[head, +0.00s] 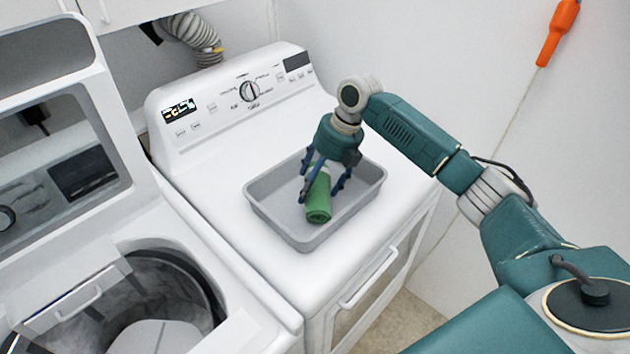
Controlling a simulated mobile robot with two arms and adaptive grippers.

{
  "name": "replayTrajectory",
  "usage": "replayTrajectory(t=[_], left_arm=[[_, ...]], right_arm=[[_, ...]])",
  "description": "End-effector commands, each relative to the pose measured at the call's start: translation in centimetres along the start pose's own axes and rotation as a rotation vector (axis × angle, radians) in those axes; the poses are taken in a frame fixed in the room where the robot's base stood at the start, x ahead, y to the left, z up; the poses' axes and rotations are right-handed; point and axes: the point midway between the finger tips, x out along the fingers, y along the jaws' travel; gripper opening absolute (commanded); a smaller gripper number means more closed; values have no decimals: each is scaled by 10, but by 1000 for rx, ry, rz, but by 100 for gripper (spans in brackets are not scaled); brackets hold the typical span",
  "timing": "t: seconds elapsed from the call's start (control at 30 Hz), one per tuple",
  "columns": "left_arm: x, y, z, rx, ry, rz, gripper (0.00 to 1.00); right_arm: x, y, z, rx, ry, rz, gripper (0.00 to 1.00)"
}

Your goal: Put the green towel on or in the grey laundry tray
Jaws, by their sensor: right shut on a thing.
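The green towel (319,208) is a small roll. It is over the inside of the grey laundry tray (268,219), which stands on top of the white dryer. My right gripper (323,184) points down into the tray and is shut on the towel's upper part, with blue fingers on either side of it. The towel is tilted, its lower end near the tray floor. I cannot tell whether it touches the floor. My left gripper is not in view.
The white dryer (215,160) has a control panel at its back. To the left, a washer (150,225) stands with its lid up and its drum open. An orange-handled tool (558,32) is at the upper right wall. The dryer top around the tray is clear.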

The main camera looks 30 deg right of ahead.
Motion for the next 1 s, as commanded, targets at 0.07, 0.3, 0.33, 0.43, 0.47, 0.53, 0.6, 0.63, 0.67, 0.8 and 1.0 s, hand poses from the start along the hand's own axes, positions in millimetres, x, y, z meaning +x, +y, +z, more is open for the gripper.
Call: replayTrajectory(t=[0.07,0.3,0.33,0.43,0.47,0.53,0.6,0.63,0.67,0.8,1.0], left_arm=[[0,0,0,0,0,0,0],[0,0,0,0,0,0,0],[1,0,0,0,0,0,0],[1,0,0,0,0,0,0],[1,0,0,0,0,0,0],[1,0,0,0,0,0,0],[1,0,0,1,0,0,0],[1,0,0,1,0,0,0],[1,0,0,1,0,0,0],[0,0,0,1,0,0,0],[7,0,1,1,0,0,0]], right_arm=[[1,0,0,-1,-1,2,34],[2,0,0,-1,-1,2,34],[3,0,0,-1,-1,2,34],[4,-1,0,0,-1,1,84],[4,-1,0,0,0,1,90],[4,-1,0,0,0,1,94],[4,-1,0,0,0,1,94],[4,-1,0,0,0,1,94],[4,-1,0,0,0,1,94],[2,0,0,0,-1,1,94],[-18,0,2,-2,-5,3,94]])
